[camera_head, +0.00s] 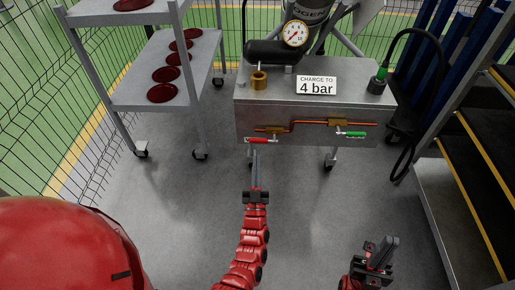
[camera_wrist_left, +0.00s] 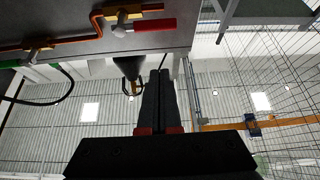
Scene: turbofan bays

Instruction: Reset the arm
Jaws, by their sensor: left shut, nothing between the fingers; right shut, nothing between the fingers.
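My left gripper (camera_head: 255,158) is shut and empty, its long dark fingers pointing at the front of the grey charging cart (camera_head: 310,95), just below the red valve handle (camera_head: 261,140). I cannot tell whether they touch. In the left wrist view its fingers (camera_wrist_left: 160,75) are together, with the red handle (camera_wrist_left: 155,25) above them and a visible gap in the picture. A green valve handle (camera_head: 352,134) sits further right on the copper pipe. My right gripper (camera_head: 388,243) is shut and empty, low at the right, away from the cart.
A wheeled shelf rack (camera_head: 205,52) with several dark red discs stands at the left. A stepped platform (camera_head: 480,150) with yellow edges is at the right. A black hose (camera_head: 392,58) hangs at the cart's right end. The grey floor between is clear.

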